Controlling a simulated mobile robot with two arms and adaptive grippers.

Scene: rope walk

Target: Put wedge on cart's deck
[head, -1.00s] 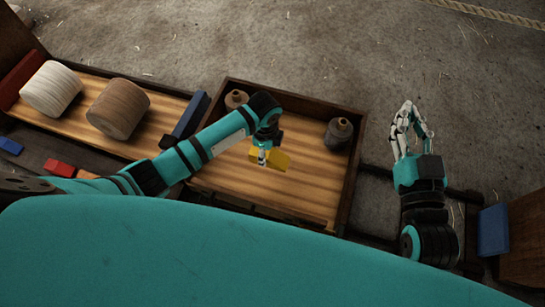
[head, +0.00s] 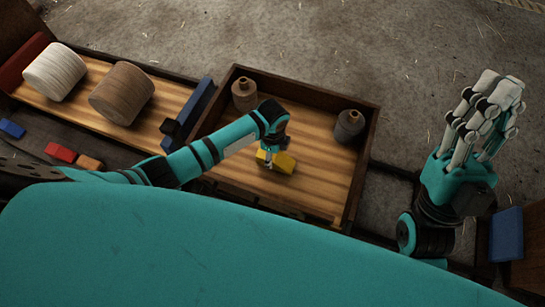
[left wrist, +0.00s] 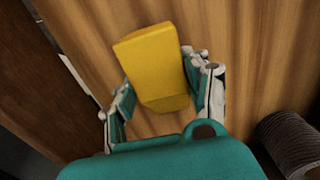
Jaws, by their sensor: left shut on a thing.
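The yellow wedge (head: 283,163) is at my left gripper (head: 269,160), which is shut on it. The left wrist view shows the wedge (left wrist: 155,65) between the two fingers of the left gripper (left wrist: 165,95), over wooden boards. The cart's deck (head: 315,150) looks to be the wood-floored surface with a dark raised rim, below the wedge. I cannot tell whether the wedge touches the boards. My right gripper (head: 498,95) is raised at the right over the concrete, away from the deck; I see nothing held, and its finger opening is unclear.
A brown bottle-like item (head: 244,95) and a dark one (head: 348,127) stand in the deck's far corners. A blue block (head: 506,234) is at lower right.

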